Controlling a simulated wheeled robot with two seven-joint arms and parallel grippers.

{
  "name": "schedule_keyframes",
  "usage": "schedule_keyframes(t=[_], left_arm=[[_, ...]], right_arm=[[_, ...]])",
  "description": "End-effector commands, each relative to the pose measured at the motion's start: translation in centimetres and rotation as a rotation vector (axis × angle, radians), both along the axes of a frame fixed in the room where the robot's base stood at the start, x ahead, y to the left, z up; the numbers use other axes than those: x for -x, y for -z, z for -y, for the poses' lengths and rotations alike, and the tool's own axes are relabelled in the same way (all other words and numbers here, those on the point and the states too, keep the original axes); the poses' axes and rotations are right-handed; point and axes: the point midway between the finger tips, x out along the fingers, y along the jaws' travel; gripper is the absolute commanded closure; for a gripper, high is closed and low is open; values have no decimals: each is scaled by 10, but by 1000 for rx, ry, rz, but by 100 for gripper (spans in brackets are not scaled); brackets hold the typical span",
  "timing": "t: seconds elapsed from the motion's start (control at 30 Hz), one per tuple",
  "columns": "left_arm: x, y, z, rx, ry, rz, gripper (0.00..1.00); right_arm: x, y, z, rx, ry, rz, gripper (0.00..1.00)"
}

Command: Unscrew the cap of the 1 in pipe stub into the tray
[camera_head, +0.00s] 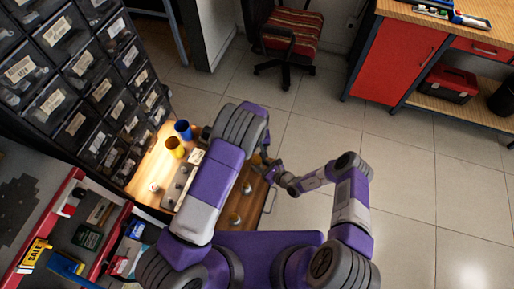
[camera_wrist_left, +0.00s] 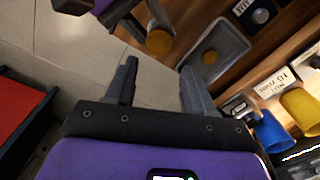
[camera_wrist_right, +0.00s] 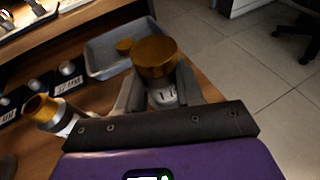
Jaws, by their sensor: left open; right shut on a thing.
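My right gripper (camera_wrist_right: 157,90) is shut on the 1 in pipe stub (camera_wrist_right: 163,98), whose white label shows between the fingers. A round brass cap (camera_wrist_right: 157,57) sits on top of the stub; it also shows in the left wrist view (camera_wrist_left: 158,42). The grey tray (camera_wrist_right: 97,62) is just behind the stub and holds a brass cap (camera_wrist_right: 124,46). The tray also shows in the left wrist view (camera_wrist_left: 233,40). My left gripper (camera_wrist_left: 157,80) is open and empty, apart from the capped stub. In the head view my left arm hides the tray.
A blue cup (camera_head: 183,130) and a yellow cup (camera_head: 174,147) stand on the wooden bench. A brass-ended fitting (camera_wrist_right: 40,108) and a dark labelled holder (camera_wrist_right: 68,82) lie left of my right gripper. Drawer bins (camera_head: 60,70) border the bench; open floor lies right.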

Motion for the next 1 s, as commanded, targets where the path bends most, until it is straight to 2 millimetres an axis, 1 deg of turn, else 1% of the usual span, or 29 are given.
schedule_keyframes(t=[0.07,0.17,0.4,0.5,0.6,0.73,0.97,1.0], left_arm=[[2,3,2,9,5,-12,47],[3,13,2,11,6,-16,47],[3,51,1,9,6,-13,47],[2,64,2,9,7,-12,47],[2,73,2,10,7,-11,47],[2,79,2,10,6,-11,47],[2,79,2,10,6,-10,47],[2,79,2,10,6,-10,50]], right_arm=[[0,0,0,0,0,0,100],[0,0,0,0,0,0,100],[0,0,0,0,0,0,100],[0,0,0,0,0,0,100],[0,0,0,0,0,0,100],[0,0,0,0,0,0,100],[0,0,0,0,0,0,100],[0,0,0,0,0,0,100]])
